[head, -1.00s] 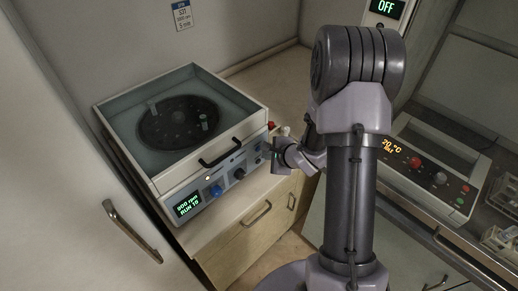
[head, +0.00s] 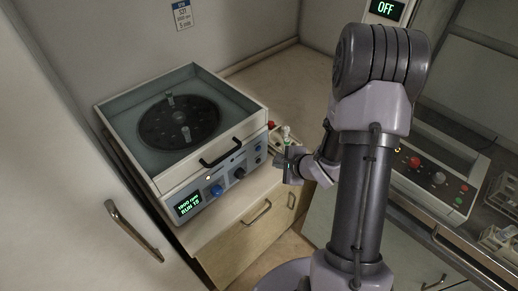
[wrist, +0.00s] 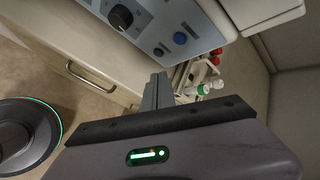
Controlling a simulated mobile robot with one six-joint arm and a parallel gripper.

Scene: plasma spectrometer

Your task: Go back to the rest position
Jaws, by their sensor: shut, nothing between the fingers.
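My gripper (head: 289,165) is in front of the centrifuge's right front corner, apart from it, above the counter edge. In the wrist view its fingers (wrist: 158,92) are closed together with nothing between them. The centrifuge (head: 215,170) stands on the counter at left. Its clear-topped chamber shows a dark rotor (head: 179,122) with two small holders. Its green display (head: 188,205) reads about 1800 rpm, RUN 19, though the digits are small. A blue knob and a black knob sit on its front panel.
A rack with tubes (head: 285,138) stands right of the centrifuge, close behind my gripper; red and green caps show in the wrist view (wrist: 202,89). Drawers (head: 255,225) lie below the counter.

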